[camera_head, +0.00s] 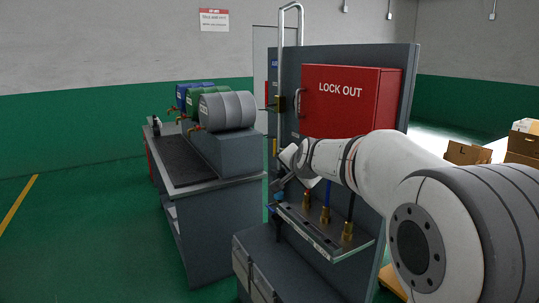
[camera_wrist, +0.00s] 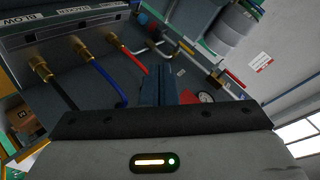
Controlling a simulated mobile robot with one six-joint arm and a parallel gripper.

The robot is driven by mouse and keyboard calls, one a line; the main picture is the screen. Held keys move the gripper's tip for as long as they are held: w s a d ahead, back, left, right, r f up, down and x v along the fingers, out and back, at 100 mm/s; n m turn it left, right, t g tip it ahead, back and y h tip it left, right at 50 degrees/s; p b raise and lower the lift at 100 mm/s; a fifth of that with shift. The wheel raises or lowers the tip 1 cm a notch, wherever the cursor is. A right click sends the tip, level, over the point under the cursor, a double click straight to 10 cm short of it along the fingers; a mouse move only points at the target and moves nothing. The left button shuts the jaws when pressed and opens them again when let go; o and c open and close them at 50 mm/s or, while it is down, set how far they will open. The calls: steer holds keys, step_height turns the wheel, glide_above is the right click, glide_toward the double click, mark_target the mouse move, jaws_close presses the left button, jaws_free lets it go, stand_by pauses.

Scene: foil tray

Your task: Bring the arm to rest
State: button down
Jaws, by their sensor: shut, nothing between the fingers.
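My arm (camera_head: 385,170) reaches from the lower right of the head view toward the middle, in front of the grey panel. My gripper (camera_head: 279,186) is at its far end, above the left end of the ledge with brass fittings, small and partly hidden by my wrist. In the wrist view the two dark fingers of my gripper (camera_wrist: 158,80) are together, with nothing seen between them.
A red LOCK OUT cabinet (camera_head: 350,103) hangs on the grey panel (camera_head: 285,75) behind my arm. The metal ledge (camera_head: 315,238) carries brass fittings with hoses, also in the wrist view (camera_wrist: 39,69). A bench (camera_head: 195,205) with several drums stands left. Cardboard boxes (camera_head: 465,153) are at right. Floor at far left is clear.

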steer(key=s+d+f+n+g, duration=0.2)
steer(key=s+f, duration=0.3)
steer(key=s, duration=0.7)
steer(key=s+d+f+n+g+h, duration=0.1)
steer(key=s+d+f+n+g, duration=0.2)
steer(key=s, duration=1)
steer(key=s+d+f+n+g+h, duration=0.1)
steer(key=s+d+f+n+g, duration=0.2)
steer(key=s, duration=1)
step_height(320, 180, down, 4)
steer(key=shift+s+d+r+g, duration=0.15)
steer(key=shift+s+d+g, duration=0.15)
steer(key=shift+d, duration=0.2)
